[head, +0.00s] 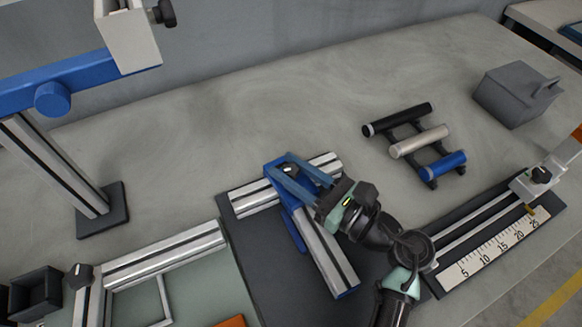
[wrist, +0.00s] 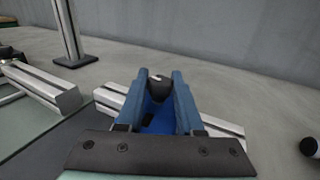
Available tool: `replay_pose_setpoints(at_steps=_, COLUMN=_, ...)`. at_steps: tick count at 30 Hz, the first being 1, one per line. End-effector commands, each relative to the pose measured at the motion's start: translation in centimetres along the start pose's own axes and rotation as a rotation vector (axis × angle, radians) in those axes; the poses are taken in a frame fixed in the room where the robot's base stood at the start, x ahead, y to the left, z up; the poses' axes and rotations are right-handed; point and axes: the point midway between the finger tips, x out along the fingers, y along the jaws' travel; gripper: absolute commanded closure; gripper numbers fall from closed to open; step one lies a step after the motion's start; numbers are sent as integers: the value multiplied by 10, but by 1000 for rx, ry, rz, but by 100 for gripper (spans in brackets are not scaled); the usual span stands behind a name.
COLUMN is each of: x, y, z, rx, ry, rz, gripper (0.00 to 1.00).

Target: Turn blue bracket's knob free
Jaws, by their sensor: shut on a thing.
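The blue bracket (head: 272,163) sits at the corner where two aluminium rails meet on a dark plate. In the wrist view the bracket (wrist: 158,118) shows between my fingers. Its knob (wrist: 157,88) is dark with a small white mark on top, upright between my fingertips. In the head view the knob (head: 290,170) is partly covered by my fingers. My gripper (head: 291,166) reaches in from the right with two blue-grey fingers and is shut on the knob. The fingertips (wrist: 158,79) lie on either side of it.
A blue arm with a round knob (head: 52,98) stands on a post at left. A rack with black, silver and blue rollers (head: 420,143) and a grey box (head: 517,96) stand to the right. A ruler rail (head: 490,248) lies lower right. The bench behind the bracket is clear.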

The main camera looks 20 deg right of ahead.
Motion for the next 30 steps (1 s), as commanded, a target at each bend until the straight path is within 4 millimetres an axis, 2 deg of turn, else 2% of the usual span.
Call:
replay_pose_setpoints(at_steps=22, x=0, y=0, z=1, rx=-1, ry=-2, rz=4, gripper=100)
replay_pose_setpoints(at_steps=23, x=0, y=0, z=1, rx=-1, ry=-2, rz=4, gripper=59)
replay_pose_setpoints(at_steps=27, x=0, y=0, z=1, rx=-1, ry=-2, rz=4, gripper=34)
replay_pose_setpoints(at_steps=30, x=0, y=0, z=1, rx=-1, ry=-1, rz=4, gripper=34)
